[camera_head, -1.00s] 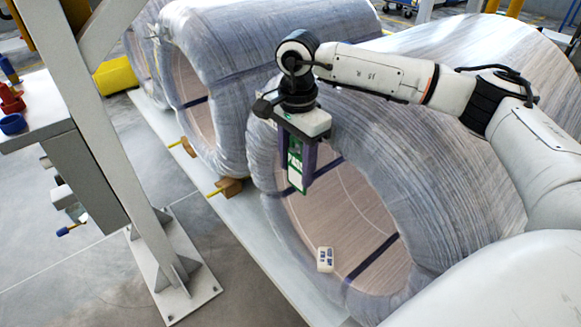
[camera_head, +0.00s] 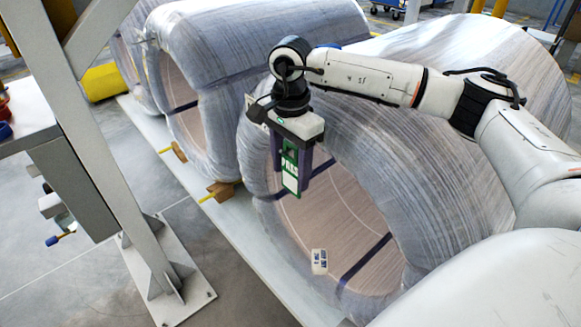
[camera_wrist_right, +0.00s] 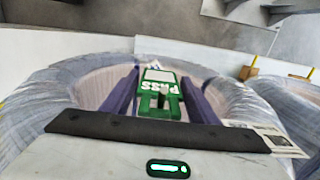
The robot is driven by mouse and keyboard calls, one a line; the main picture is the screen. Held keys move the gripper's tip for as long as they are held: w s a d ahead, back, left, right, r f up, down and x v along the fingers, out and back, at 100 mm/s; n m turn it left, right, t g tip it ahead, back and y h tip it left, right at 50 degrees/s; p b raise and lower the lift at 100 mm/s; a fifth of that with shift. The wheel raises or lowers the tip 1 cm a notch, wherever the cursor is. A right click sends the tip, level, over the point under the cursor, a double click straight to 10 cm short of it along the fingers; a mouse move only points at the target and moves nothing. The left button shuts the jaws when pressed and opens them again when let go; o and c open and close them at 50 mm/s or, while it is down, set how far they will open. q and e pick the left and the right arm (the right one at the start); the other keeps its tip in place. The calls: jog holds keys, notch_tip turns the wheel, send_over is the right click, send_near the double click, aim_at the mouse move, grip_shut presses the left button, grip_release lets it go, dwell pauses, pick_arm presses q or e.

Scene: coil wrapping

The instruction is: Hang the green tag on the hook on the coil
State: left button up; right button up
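The green tag (camera_head: 291,170), with a white panel, hangs upright between the purple fingers of my right gripper (camera_head: 300,178). I cannot make out a hook on the coil; the gripper covers part of the coil's rim. My left gripper is not in view.
A small white label (camera_head: 319,261) lies inside the coil's opening. More wrapped coils (camera_head: 255,50) stand behind to the left. A grey post (camera_head: 110,150) and a control box (camera_head: 75,185) stand at the left. Wooden chocks (camera_head: 222,191) lie by the coils.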

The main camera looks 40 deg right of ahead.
aim_at(290, 144)
jog(key=shift+o, duration=1.3)
notch_tip(290, 144, up, 10)
jog(key=shift+f+p, duration=0.1)
jog(key=shift+p, duration=0.7)
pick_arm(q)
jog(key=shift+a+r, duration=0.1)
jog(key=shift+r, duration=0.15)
pick_arm(e)
jog(key=shift+r, duration=0.3)
